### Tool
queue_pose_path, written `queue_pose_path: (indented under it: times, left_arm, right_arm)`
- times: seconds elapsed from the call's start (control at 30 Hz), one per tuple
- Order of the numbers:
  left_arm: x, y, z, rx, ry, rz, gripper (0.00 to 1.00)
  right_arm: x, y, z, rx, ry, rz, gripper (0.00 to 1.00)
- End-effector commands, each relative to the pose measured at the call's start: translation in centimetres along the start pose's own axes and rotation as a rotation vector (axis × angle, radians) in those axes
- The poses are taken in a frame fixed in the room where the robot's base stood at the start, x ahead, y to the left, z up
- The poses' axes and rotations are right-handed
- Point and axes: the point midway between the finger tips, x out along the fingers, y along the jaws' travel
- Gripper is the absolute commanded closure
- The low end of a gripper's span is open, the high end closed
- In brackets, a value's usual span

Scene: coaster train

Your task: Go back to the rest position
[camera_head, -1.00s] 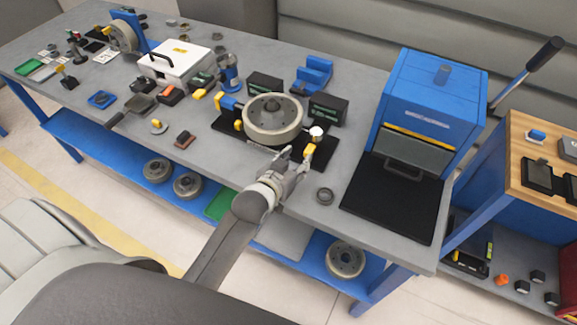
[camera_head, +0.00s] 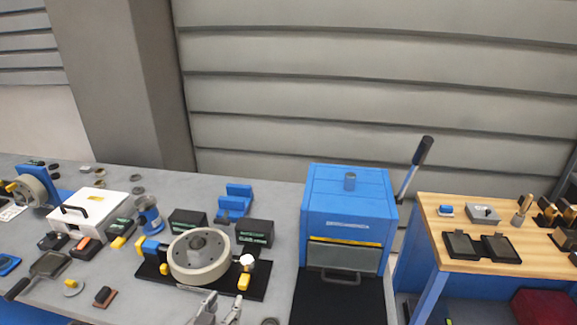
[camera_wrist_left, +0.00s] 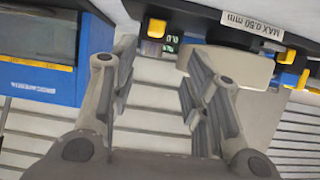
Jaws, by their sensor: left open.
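My left gripper (camera_head: 217,308) shows at the bottom edge of the head view, just in front of the round grey wheel (camera_head: 199,256) on its black base plate (camera_head: 257,280). In the left wrist view its two fingers (camera_wrist_left: 155,90) are spread apart with nothing between them. The wheel and part of its fixture show beyond the fingers there, upside down. Most of my left arm is below the head view. My right gripper is in neither view.
A blue press (camera_head: 345,215) with a long lever stands right of the wheel. A white case (camera_head: 88,215) and small tools lie to the left. A wooden-topped bench (camera_head: 475,262) is at the right. A grey slatted wall (camera_head: 380,80) is behind.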

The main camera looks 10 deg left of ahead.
Motion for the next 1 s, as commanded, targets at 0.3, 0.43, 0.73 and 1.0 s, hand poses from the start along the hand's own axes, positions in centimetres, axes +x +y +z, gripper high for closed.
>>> queue_pose_path:
  times: [0.3,0.43,0.73,1.0]
  left_arm:
    - [-5.6,0.6,6.0,0.041,-0.331,0.014,0.57]
    - [-9.4,0.9,8.7,0.067,-0.505,0.027,0.57]
    - [-16.8,1.3,12.2,0.112,-0.786,0.06,0.57]
    - [-16.2,1.5,16.9,0.127,-0.878,0.072,0.57]
  right_arm:
    - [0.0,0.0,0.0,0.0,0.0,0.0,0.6]
    - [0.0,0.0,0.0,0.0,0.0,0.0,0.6]
    - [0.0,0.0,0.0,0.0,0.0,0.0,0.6]
    - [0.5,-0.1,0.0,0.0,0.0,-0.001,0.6]
